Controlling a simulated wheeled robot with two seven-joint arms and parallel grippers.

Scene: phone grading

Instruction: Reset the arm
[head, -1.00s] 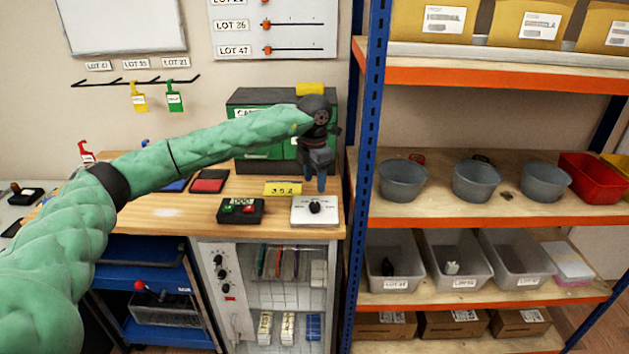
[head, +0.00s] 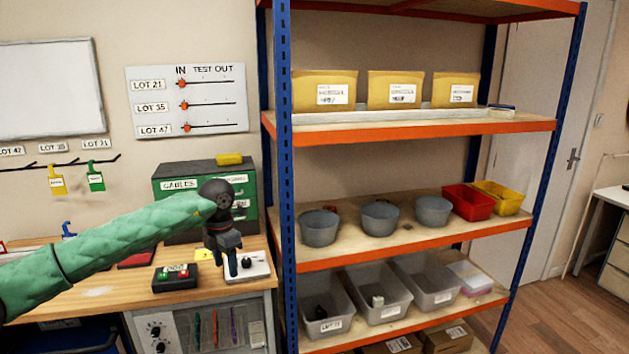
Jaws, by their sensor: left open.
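My left gripper (head: 235,266) is open and empty, with its fingers pointing down. In the picture it overlaps the left part of a white box with a black knob (head: 248,264) on the wooden workbench (head: 100,292). I cannot tell whether it touches the box. My green left arm comes in from the left edge and hides part of the bench. My right gripper is out of view.
A blue and orange shelf rack (head: 286,200) stands right of the gripper, close to it. It holds grey bowls, clear bins and yellow packets (head: 325,90). A green cable cabinet (head: 178,190) stands behind the arm. A black button box (head: 175,277) sits left of the gripper.

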